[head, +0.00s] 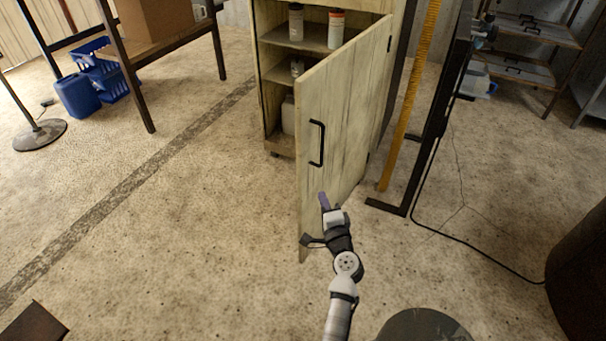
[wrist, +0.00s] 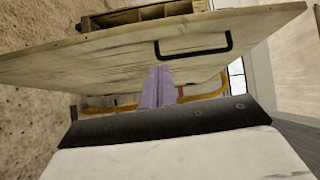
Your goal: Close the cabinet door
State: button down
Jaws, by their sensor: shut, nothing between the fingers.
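The cabinet (head: 275,70) stands at the back centre in the head view, with bottles and jars on its shelves. Its pale wooden door (head: 345,120) stands wide open, swung out toward me on hinges at the right. A black bar handle (head: 317,143) is on the door's outer face; it also shows in the wrist view (wrist: 195,52). My gripper (head: 323,200) is shut and empty, in front of the door's outer face and below the handle. In the wrist view the purple fingers (wrist: 158,85) point toward the door (wrist: 110,50). Whether they touch it I cannot tell.
A yellow upright (head: 411,100) and a black metal stand (head: 437,110) stand right of the door, with a cable on the floor. A table with a cardboard box (head: 155,30) and blue crates (head: 98,72) are at left. The floor left of the door is clear.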

notch_tip(320, 180, down, 2)
jog(key=d+m, duration=0.1)
jog(key=d, duration=0.1)
jog(key=p, duration=0.2)
send_near(306, 170)
jog(key=w+d, duration=0.2)
jog(key=w, duration=0.1)
jog(key=w+a, duration=0.1)
jog(key=w+a+p, duration=0.1)
jog(key=shift+a+r, duration=0.25)
jog(key=shift+a, duration=0.15)
jog(key=shift+w+a+f, duration=0.1)
jog(key=shift+w+a, duration=0.2)
jog(key=shift+a, duration=0.15)
